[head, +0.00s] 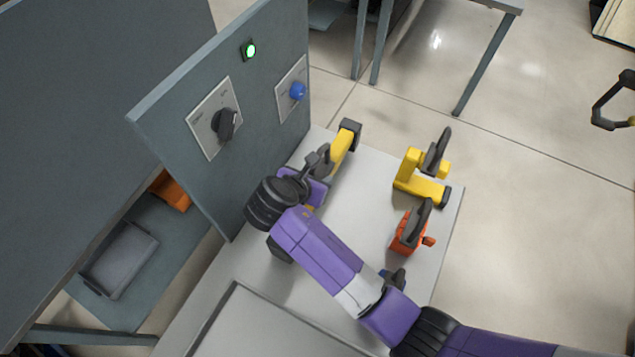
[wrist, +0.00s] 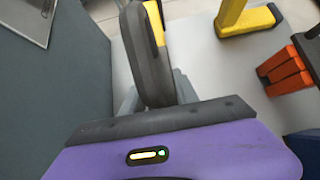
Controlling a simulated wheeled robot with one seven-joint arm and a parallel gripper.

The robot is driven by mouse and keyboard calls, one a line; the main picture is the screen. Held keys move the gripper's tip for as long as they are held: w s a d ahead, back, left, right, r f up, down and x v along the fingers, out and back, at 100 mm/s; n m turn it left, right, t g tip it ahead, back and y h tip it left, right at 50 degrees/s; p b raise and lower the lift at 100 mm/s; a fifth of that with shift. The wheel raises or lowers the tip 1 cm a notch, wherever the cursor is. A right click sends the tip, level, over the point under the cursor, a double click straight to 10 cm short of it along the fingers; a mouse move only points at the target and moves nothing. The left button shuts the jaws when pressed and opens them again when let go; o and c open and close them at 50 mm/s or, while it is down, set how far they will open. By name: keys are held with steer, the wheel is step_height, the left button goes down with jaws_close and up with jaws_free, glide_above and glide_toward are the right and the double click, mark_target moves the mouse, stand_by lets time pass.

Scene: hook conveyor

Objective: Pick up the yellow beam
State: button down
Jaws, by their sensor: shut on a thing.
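A yellow beam (head: 341,150) with dark end parts is at the far end of my gripper (head: 318,172), over the grey-white tabletop. In the wrist view, my gripper (wrist: 157,98) is shut on the dark handle-like part (wrist: 145,55) of this beam, and a strip of its yellow (wrist: 155,20) shows behind. The purple gripper body hides much of the grip. I cannot tell whether the beam touches the table. A second yellow piece (head: 420,186), L-shaped with a dark hook, stands apart to the right; it also shows in the wrist view (wrist: 246,18).
An orange piece (head: 406,236) with a dark hook stands near the table's right edge. A grey upright panel (head: 165,115) with a black knob (head: 226,124), blue knob (head: 297,91) and lit green lamp (head: 250,50) rises close to my gripper's left. The tabletop (head: 375,165) between the yellow pieces is clear.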

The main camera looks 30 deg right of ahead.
step_height(320, 180, up, 16)
glide_above(318, 154)
steer(key=shift+r+b, duration=0.15)
steer(key=shift+b, duration=0.15)
stand_by(0.7)
